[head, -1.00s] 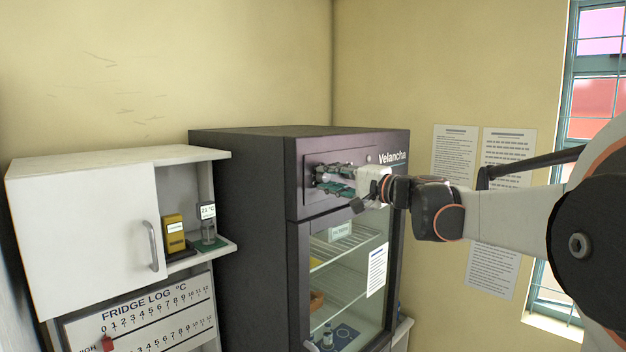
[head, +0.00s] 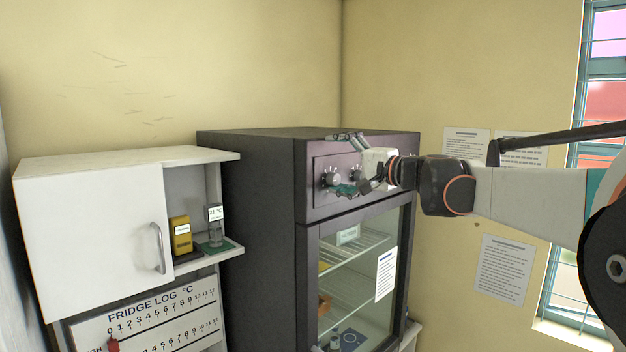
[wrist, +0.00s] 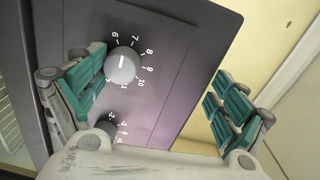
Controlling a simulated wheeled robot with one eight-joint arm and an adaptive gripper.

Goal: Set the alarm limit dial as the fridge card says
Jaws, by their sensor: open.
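The fridge's dark upper panel (head: 318,196) carries two round dials. One dial (head: 331,178) shows in the head view left of the other (head: 356,173). In the wrist view a grey dial (wrist: 122,67) with a white mark sits in a ring of numbers from about 6 to 11. A second dial (wrist: 106,128) is partly hidden behind my gripper's body. I cannot tell which dial is the alarm limit. My gripper (wrist: 158,95) is open and empty, facing the panel, with its fingers apart from the grey dial. A white card (head: 386,273) hangs on the glass door; its text is unreadable.
A white wall cabinet (head: 90,235) stands left, with a yellow box (head: 181,236) and a small display (head: 216,226) on its open shelf. The fridge log board (head: 140,312) with a red marker (head: 113,346) is below. Papers (head: 503,270) hang on the right wall.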

